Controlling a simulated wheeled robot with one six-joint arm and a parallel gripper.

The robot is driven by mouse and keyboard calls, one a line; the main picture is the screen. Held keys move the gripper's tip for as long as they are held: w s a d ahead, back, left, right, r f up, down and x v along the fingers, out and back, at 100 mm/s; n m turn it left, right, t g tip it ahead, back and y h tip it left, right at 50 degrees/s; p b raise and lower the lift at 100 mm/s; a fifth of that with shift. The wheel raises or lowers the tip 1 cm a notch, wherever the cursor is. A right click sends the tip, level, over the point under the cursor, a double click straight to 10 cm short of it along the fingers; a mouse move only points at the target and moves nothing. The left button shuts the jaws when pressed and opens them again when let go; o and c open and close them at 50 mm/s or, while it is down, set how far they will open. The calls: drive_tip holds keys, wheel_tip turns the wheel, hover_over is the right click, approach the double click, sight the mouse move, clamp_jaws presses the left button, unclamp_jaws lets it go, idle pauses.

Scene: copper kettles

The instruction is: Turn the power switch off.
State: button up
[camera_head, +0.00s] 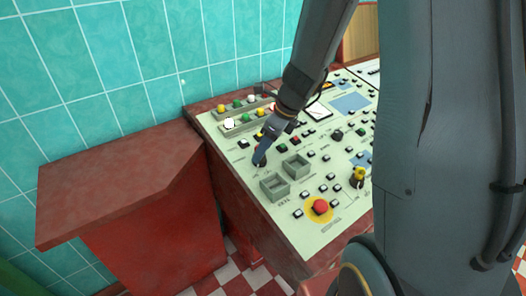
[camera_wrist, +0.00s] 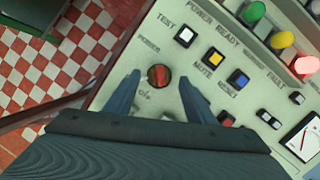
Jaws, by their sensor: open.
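The power switch (camera_wrist: 159,76) is a round dark knob with a red middle, under the POWER label on the cream panel in the wrist view. My gripper (camera_wrist: 159,83) is open, with one blue finger on each side of the knob. I cannot tell whether the fingers touch it. In the head view my gripper (camera_head: 260,158) points down at the panel's left part, and the switch is mostly hidden behind it there.
The control panel (camera_head: 325,223) carries several buttons, coloured lamps (camera_wrist: 283,40) and two grey recessed boxes (camera_head: 274,186). A red emergency button (camera_head: 320,207) sits near its front edge. A red counter (camera_head: 120,180) stands left.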

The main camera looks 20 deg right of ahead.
drive_tip(key=shift+x, duration=0.8)
drive_tip(key=c, duration=0.9)
drive_tip(key=shift+d, duration=0.15)
drive_tip(key=shift+c, duration=0.9)
